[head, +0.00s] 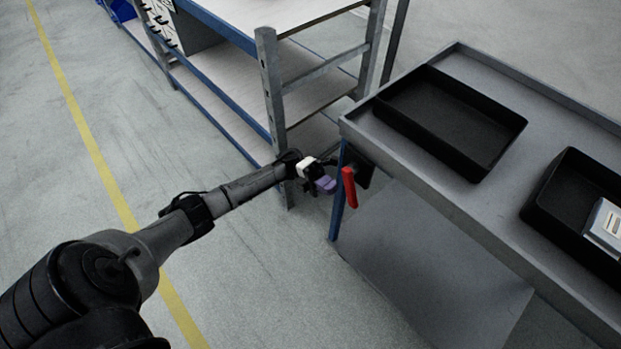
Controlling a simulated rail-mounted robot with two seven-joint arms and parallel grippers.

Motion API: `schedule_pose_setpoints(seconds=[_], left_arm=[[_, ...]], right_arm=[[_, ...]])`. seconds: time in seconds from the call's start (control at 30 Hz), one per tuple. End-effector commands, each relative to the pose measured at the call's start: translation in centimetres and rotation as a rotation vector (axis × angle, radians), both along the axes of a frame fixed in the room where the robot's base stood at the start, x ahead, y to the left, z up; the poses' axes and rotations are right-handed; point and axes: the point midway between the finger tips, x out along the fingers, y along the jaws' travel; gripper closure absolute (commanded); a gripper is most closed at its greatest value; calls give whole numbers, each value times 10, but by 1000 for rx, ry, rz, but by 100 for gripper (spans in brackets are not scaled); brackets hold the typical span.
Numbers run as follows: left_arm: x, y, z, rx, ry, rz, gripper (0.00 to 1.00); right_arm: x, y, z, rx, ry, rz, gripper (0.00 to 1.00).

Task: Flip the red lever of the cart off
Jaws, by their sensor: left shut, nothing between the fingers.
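The red lever (349,187) sits on a dark mount at the near left corner of the grey cart (453,203). It hangs close to upright, with its lower end pointing down. My left gripper (329,184) is just left of the lever, with purple fingers shut and nothing seen between them. A small gap shows between the fingers and the lever; whether they touch at depth I cannot tell. My right gripper is not in view.
A black tray (449,121) lies on the cart top, and a second black tray (563,197) at right holds a white box (606,228). A metal shelf rack (272,85) stands close behind my left gripper. The floor at left, with a yellow line (88,137), is clear.

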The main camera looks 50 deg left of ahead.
Motion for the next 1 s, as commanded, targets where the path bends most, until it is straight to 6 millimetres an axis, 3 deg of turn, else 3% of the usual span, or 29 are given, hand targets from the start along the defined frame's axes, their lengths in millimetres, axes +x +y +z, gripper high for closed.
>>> schedule_pose_setpoints(seconds=[0.1,0.4,0.63,1.0], left_arm=[[0,23,-6,1,0,4,100],[-2,61,-26,0,-2,2,100],[-3,73,-31,0,-3,1,100],[-3,75,-32,-1,-3,1,100]], right_arm=[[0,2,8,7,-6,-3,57],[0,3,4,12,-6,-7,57],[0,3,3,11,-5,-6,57],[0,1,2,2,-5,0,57]])
